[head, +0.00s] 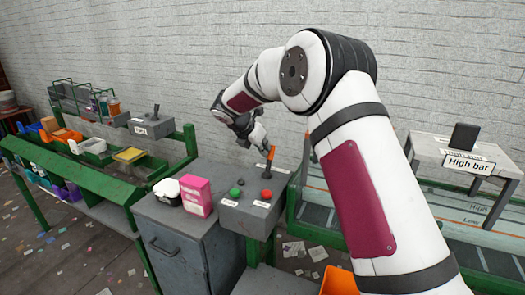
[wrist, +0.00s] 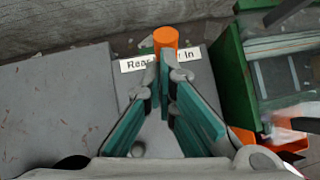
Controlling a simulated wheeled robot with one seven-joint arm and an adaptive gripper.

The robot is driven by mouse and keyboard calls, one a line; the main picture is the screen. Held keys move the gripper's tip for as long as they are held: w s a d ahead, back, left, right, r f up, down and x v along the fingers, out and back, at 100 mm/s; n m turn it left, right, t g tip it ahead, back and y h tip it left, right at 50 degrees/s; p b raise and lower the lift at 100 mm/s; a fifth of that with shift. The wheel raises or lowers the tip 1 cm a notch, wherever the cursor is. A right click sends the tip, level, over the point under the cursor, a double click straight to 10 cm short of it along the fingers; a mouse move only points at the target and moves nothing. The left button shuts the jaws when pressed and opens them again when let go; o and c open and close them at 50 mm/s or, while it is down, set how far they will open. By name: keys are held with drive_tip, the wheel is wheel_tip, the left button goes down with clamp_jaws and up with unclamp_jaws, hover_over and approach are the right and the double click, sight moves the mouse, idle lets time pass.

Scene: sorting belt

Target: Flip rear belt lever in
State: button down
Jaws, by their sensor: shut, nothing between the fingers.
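The rear belt lever (head: 270,154) has an orange handle and a dark base, and stands at the back of a grey control surface. In the wrist view its orange top (wrist: 166,38) shows just beyond my fingertips, in front of a white label (wrist: 187,54) reading "Rea… In", partly covered by my fingers. My gripper (head: 262,142) comes down from the upper left beside the orange handle. In the wrist view my gripper (wrist: 164,68) has its fingertips together, with nothing between them. I cannot tell whether the fingertips touch the lever. Its lower part is hidden in the wrist view.
A pink box (head: 196,196) and white container (head: 166,191) sit on the cabinet (head: 172,222). A green-framed belt (head: 313,212) lies to the right, with a "High bar" sign (head: 467,165).

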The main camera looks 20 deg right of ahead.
drive_tip(key=shift+s+a, duration=0.1)
idle(0.3)
drive_tip(key=w+r+p+v, duration=0.1)
drive_tip(key=v, duration=1.2)
drive_tip(key=shift+w+d, duration=0.2)
drive_tip(key=shift+d, duration=0.15)
